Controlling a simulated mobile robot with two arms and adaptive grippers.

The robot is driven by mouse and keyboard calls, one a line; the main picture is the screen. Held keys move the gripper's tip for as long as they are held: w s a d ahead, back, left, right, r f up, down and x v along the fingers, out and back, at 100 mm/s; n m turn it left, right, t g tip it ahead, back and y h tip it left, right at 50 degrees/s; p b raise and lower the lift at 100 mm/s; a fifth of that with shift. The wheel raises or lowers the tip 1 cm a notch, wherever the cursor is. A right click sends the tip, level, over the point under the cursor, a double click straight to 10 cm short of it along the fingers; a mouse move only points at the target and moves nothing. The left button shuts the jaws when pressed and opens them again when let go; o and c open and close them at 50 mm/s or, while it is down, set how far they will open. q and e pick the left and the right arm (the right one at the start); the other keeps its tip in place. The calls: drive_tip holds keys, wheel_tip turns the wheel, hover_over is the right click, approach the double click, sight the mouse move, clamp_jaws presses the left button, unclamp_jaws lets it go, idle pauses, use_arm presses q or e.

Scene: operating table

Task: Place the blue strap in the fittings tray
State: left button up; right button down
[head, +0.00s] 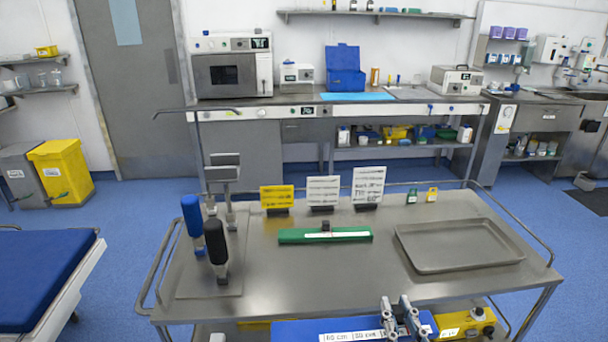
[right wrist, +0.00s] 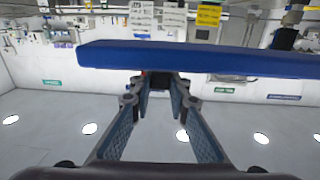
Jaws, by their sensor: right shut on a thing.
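The blue strap (head: 300,330) is a long blue bar with a white label, at the bottom edge of the head view, low in front of the trolley. My right gripper (head: 403,318) is shut on it. In the right wrist view the blue strap (right wrist: 200,58) lies across the fingertips of my right gripper (right wrist: 155,82). The tray (head: 460,248), taken as the fittings tray, is a shallow grey metal tray on the right of the trolley top. It is empty, and the strap is apart from it. My left gripper is not in view.
A green bar (head: 325,236) with a black grip lies mid-trolley. Label cards (head: 323,191) stand behind it. Blue (head: 192,215) and black (head: 216,243) handled tools stand at left. A raised rail (head: 520,222) edges the trolley (head: 330,275). Its front middle is clear.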

drive_tip(key=w+r, duration=0.3)
drive_tip(key=w, duration=0.8)
drive_tip(key=w+d+r, duration=0.1)
drive_tip(key=w+r, duration=0.3)
drive_tip(key=w, duration=0.8)
drive_tip(key=shift+r, duration=0.3)
wheel_tip(320, 180, down, 20)
drive_tip(key=shift+r, duration=0.2)
drive_tip(key=shift+b, duration=0.3)
